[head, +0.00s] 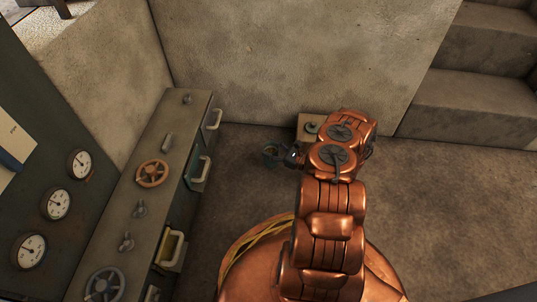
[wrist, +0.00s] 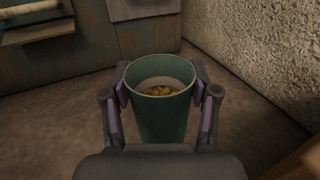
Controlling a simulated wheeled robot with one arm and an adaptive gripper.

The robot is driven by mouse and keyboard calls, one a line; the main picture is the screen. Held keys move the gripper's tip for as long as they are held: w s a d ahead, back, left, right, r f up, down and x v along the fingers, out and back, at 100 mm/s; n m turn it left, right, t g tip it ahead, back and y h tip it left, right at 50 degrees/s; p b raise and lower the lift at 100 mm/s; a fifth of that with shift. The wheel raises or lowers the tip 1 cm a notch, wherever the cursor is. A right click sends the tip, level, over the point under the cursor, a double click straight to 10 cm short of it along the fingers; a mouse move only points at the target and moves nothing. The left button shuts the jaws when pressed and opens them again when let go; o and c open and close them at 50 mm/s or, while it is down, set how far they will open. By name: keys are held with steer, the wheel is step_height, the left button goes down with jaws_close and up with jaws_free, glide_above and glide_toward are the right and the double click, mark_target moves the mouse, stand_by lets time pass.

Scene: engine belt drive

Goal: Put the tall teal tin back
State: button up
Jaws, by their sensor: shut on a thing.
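The tall teal tin (wrist: 163,115) is upright between the fingers of my gripper (wrist: 163,92) in the wrist view. Both fingers touch its sides near the rim. The tin is open at the top, and brownish-yellow bits lie inside it. In the head view the tin (head: 270,153) shows small, left of the end of my arm, with my gripper (head: 282,155) on its right side. The lower part of the tin is hidden by my gripper in the wrist view, so I cannot tell whether it touches the floor.
A long grey cabinet (head: 152,205) with handwheels, knobs and drawer handles runs along the left. A small box (head: 309,122) with a knob stands by the back wall, partly behind my arm. Concrete stairs (head: 455,106) rise at the right. Floor (head: 222,195) between cabinet and arm is clear.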

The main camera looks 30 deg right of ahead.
mark_target(268, 150)
steer(key=shift+w+d+f+b, duration=0.1)
steer(key=shift+w+b, duration=0.15)
steer(key=shift+w, duration=0.35)
steer(key=shift+w+d+f+b, duration=0.1)
steer(key=shift+w+b, duration=0.1)
steer(key=shift+w, duration=0.4)
steer(key=shift+f+b, duration=1.05)
steer(key=shift+f, duration=0.65)
steer(key=shift+f, duration=0.1)
steer(key=o, duration=1.6)
